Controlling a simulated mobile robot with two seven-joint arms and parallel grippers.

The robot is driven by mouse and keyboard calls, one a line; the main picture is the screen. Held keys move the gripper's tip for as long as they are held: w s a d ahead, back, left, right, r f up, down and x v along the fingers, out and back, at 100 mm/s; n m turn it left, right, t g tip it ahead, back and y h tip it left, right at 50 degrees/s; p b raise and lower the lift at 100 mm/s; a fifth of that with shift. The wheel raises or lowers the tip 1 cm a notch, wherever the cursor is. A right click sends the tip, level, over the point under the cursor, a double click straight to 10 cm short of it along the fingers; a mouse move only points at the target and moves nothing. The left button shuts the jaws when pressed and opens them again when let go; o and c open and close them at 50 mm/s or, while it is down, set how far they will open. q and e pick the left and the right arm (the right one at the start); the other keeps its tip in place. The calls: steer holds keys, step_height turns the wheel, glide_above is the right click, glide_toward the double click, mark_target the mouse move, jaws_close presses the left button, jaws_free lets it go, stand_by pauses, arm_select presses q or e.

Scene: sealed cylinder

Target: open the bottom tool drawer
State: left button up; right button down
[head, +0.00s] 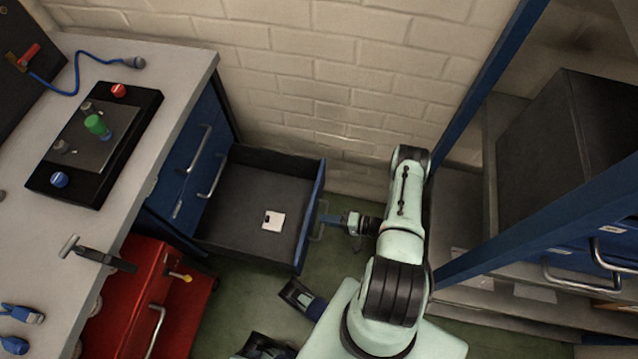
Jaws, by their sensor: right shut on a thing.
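The blue tool cabinet (186,148) stands under the grey workbench at the left. Its lowest visible drawer (245,190) is pulled well out toward the right, with a dark inside and a blue front. A small white card (273,220) lies in the drawer. My right gripper (324,220) is at the drawer's front and shut on its handle (318,228). The gripper's tips partly cover the handle. Closed drawers with metal handles show above the open one. My left gripper does not show clearly anywhere.
A red tool chest (145,290) stands in front of the bench. The bench (165,85) carries a black panel with knobs (95,140), a hammer (95,255) and blue cables. Blue-framed shelving (480,240) stands at the right, close to my arm. Green floor is clear below the drawer.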

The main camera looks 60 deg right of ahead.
steer(key=shift+s+d, duration=0.1)
steer(key=shift+s, duration=0.05)
steer(key=c, duration=1.2)
jaws_free()
steer(key=v, duration=0.7)
steer(key=shift+s+d+r, duration=0.1)
steer(key=shift+s+d, duration=0.05)
steer(key=shift+s, duration=0.05)
